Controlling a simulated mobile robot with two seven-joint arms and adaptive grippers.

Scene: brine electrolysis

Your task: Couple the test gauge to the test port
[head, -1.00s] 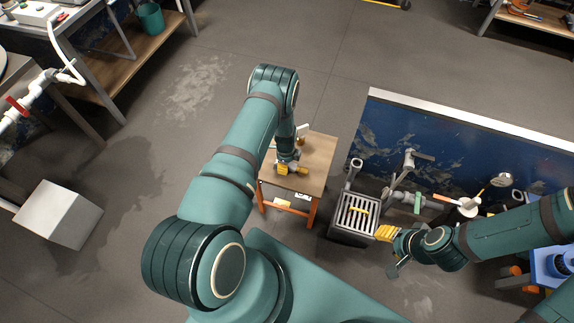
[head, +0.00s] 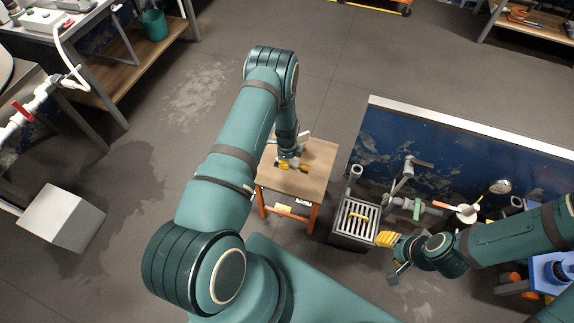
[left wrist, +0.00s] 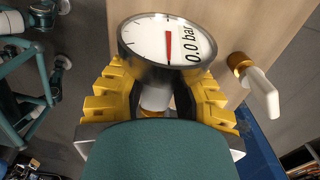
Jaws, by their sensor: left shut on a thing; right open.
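The test gauge (left wrist: 168,42) has a round white dial with a red needle and the text "0.0 bar". It shows in the left wrist view between the yellow fingers of my left gripper (left wrist: 158,95), which is shut on it. In the head view my left gripper (head: 291,165) is over the small wooden table (head: 318,165), and I cannot make out the gauge there. My right gripper (head: 388,248) is open and empty beside the grated drain box (head: 338,238). Grey pipework (head: 400,190) stands in front of the blue panel; I cannot tell which part is the test port.
A brass fitting with a white lever (left wrist: 256,82) is near the gauge over the wooden surface. A round dial (head: 500,187) and an orange-handled valve (head: 445,206) are at the right pipework. A pale block (head: 60,217) is on the floor at left. The middle floor is clear.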

